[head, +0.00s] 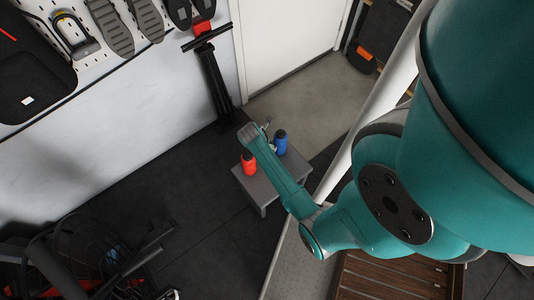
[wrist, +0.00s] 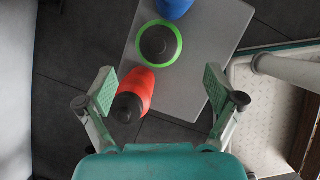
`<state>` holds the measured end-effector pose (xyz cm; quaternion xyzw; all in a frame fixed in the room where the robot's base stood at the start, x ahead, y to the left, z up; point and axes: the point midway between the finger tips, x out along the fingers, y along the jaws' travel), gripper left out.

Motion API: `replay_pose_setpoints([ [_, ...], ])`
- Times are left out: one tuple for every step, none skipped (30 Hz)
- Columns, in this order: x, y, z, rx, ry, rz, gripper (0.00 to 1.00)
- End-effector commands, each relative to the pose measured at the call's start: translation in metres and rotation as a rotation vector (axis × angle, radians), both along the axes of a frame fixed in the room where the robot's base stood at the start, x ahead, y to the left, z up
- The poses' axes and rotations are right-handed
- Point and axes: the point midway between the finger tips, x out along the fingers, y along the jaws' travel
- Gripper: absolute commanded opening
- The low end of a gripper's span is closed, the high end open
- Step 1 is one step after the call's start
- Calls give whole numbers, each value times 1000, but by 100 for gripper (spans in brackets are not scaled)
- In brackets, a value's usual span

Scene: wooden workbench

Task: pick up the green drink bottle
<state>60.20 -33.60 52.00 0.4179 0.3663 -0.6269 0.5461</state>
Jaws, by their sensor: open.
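The green drink bottle (wrist: 159,44) stands on a small grey table (wrist: 200,92), seen from above in the wrist view as a dark cap inside a green ring. In the head view my arm hides it. My gripper (wrist: 160,89) is open and empty, its two fingers spread wide. The green bottle lies just beyond the fingertips in the picture, roughly centred between them. I cannot tell the height gap.
A red bottle (wrist: 138,88) stands near the left finger, and it shows in the head view (head: 248,164). A blue bottle (wrist: 174,7) stands beyond the green one, also in the head view (head: 281,141). A bike pump (head: 212,85) leans on the wall.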

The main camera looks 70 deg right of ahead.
Motion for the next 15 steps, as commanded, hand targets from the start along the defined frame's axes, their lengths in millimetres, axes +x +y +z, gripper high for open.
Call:
replay_pose_setpoints([
  [-1,-3,-8,1,1,-2,92],
  [-1,-4,-12,1,1,-2,92],
  [-1,-6,-16,1,0,-1,92],
  [-1,-8,-19,1,0,-1,92],
  [-1,-9,-21,0,-1,-2,92],
  [-1,-10,-24,0,-1,-2,92],
  [-1,-10,-25,0,-1,-2,92],
  [-1,-11,-26,0,-2,-1,92],
  [-1,-12,-28,0,-3,-1,92],
  [-1,-12,-29,0,-3,-1,92],
  [-2,-13,-31,0,-1,-1,92],
  [-2,-14,-35,1,-1,-1,92],
  [-2,-16,-38,1,-1,-1,92],
  [-2,-17,-42,1,-1,-1,92],
  [-2,-20,-46,1,-1,-2,92],
])
